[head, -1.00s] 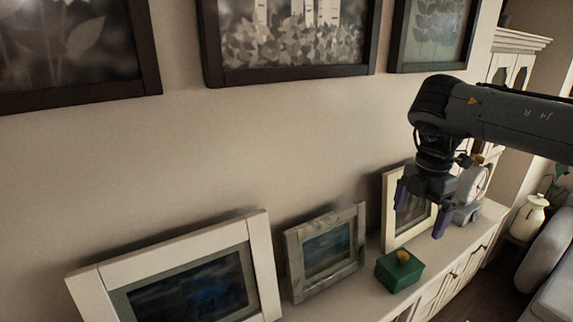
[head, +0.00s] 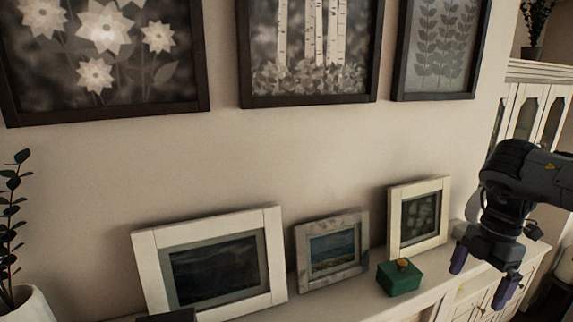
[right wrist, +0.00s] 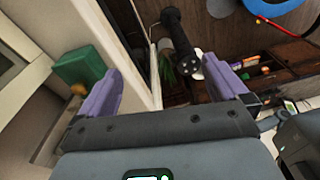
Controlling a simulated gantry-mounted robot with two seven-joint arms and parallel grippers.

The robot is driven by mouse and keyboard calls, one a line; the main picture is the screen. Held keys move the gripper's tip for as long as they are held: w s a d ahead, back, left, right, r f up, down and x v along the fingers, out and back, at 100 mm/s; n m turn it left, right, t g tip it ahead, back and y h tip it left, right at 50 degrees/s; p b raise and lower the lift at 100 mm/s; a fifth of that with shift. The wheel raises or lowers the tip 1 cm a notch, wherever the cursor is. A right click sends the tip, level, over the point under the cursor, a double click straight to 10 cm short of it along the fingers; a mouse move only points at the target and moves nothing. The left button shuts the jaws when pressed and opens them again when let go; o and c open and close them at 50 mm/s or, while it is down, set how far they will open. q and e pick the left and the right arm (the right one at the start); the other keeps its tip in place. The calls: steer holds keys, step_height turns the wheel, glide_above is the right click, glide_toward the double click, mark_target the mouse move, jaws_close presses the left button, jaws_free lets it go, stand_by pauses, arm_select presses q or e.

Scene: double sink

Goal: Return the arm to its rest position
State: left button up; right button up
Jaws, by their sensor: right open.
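My right gripper (head: 483,278) is at the right side of the head view, with its purple fingers apart and nothing between them. It hangs in front of the sideboard (head: 425,303), to the right of a green box with an orange knob (head: 400,277). In the right wrist view the open fingers (right wrist: 165,90) show over the sideboard's edge and the dark floor. The green box (right wrist: 78,66) is to the left of the fingers there, apart from them. My left gripper is in neither view.
Three framed pictures lean on the wall along the sideboard: a large white one (head: 145,270), a grey one (head: 303,255) and a cream one (head: 396,215). A potted plant (head: 30,300) stands at the far left. A cabinet (head: 520,100) is at the right.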

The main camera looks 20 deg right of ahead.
steer(key=s+a+f+y+p, duration=0.1)
steer(key=s+a+f+y, duration=0.3)
steer(key=f, duration=0.6)
steer(key=s+a+f+y, duration=0.1)
steer(key=s+a+f, duration=0.35)
steer(key=f, duration=0.65)
steer(key=s+a+f+y+p, duration=0.1)
steer(key=s+a+f+y, duration=0.3)
steer(key=f, duration=0.6)
steer(key=s+a+f+m+t+p, duration=0.1)
steer(key=a+f+t, duration=0.15)
steer(key=a, duration=0.55)
steer(key=a+f+m+t, duration=0.15)
steer(key=a+f, duration=0.25)
steer(key=a, duration=0.4)
steer(key=w+a+r+m+t+h+p, duration=0.1)
steer(key=w+a+r+m+t+h, duration=0.55)
steer(key=a, duration=0.35)
steer(key=s+d+r+m+g+h, duration=0.1)
steer(key=s+d+m+g+h, duration=0.3)
steer(key=s+d+m+g, duration=0.25)
step_height(320, 180, down, 19)
steer(key=s+n+b, duration=0.1)
steer(key=b, duration=1.8)
steer(key=shift+s, duration=0.4)
